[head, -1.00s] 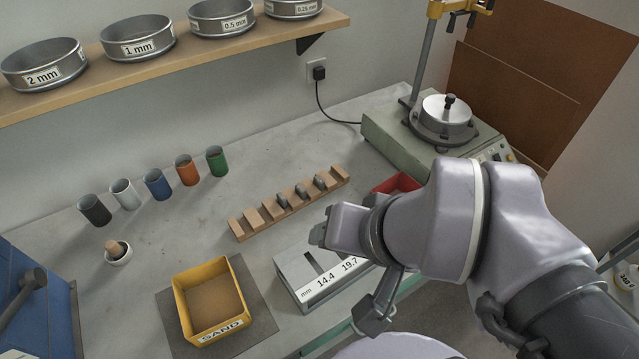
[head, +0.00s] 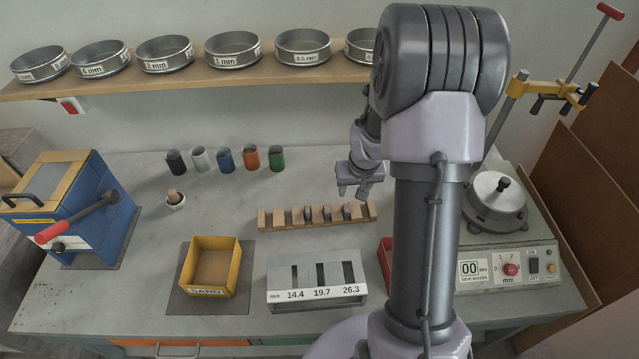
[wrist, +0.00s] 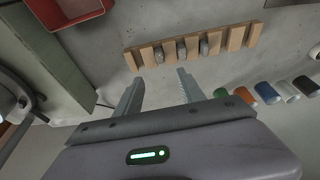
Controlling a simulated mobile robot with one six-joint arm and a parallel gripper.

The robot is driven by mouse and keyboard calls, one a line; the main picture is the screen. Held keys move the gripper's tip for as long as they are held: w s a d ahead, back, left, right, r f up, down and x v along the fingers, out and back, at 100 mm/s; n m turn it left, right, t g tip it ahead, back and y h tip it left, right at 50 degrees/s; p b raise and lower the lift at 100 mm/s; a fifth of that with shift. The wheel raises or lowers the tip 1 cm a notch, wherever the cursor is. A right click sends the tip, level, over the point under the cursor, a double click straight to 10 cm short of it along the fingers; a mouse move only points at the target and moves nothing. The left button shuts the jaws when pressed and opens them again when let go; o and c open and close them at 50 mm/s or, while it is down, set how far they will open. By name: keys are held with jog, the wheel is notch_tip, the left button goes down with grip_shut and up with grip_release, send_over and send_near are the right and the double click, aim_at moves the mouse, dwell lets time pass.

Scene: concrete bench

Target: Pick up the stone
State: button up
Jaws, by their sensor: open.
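Three grey stones sit in slots of a wooden rack (head: 268,219) at mid-bench: a left one (head: 308,213), a middle one (head: 327,212) and a right one (head: 346,211). The wrist view shows the same stones (wrist: 182,50) in the rack, beyond my fingertips. My gripper (head: 352,191) is open and empty. In the head view it appears above and behind the rack's right end. In the wrist view its two fingers (wrist: 157,85) are spread apart, with bare bench between them. My arm hides part of the bench to the right.
A slot gauge (head: 317,293) marked 14.4, 19.7 and 26.3 and a yellow SAND box (head: 238,270) stand in front. A red bin (wrist: 68,24) and a sieve shaker (head: 510,268) are right. Several coloured cups (head: 225,160) stand at the back under the sieve shelf (head: 110,88).

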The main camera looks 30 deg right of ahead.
aim_at(347, 208)
jog(key=b+x, duration=0.2)
jog(key=x, duration=0.6)
jog(key=b+x, duration=0.2)
jog(key=x, duration=0.6)
jog(key=shift+w+d+f, duration=0.15)
jog(key=shift+w+d, duration=0.05)
jog(key=shift+w, duration=0.1)
jog(key=shift+c, duration=0.5)
grip_shut()
